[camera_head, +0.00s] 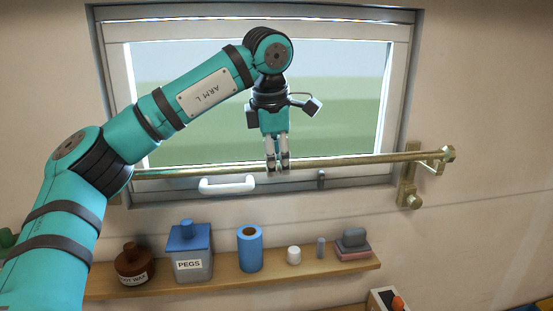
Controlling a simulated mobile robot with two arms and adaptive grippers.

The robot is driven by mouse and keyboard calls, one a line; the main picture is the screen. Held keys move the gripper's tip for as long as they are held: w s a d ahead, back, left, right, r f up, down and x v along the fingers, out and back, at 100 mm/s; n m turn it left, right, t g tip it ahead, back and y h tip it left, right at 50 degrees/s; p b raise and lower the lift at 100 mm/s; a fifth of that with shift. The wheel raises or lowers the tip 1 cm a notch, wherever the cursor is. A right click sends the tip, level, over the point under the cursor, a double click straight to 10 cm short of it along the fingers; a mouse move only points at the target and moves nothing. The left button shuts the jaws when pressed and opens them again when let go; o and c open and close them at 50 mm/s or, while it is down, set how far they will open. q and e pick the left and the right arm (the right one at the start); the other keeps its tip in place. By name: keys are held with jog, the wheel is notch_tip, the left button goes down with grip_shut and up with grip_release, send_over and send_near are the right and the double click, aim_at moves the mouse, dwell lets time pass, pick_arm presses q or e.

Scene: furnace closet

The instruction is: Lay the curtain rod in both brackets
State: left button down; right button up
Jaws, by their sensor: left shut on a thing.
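The brass curtain rod (350,161) runs nearly level across the lower part of the window, its right end slightly higher in the picture. My left gripper (277,168) comes down from above and is shut on the rod near its middle. The brass right bracket (409,186) is fixed to the wall right of the window. The rod's knobbed right end reaches past it, at the bracket's arm; I cannot tell whether the rod rests in it. The rod's left end and the left bracket are hidden behind my left arm. My right gripper is not in view.
The window has a white handle (227,185) just below the rod. A wooden shelf (330,268) underneath holds a brown bottle (131,262), a pegs jar (190,250), a blue roll (250,249) and small items. The wall to the right is clear.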

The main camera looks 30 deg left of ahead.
pick_arm(q)
jog(key=shift+f+b, duration=0.95)
jog(key=shift+f, duration=0.5)
jog(key=c, duration=1.1)
grip_release()
jog(key=v, duration=1.2)
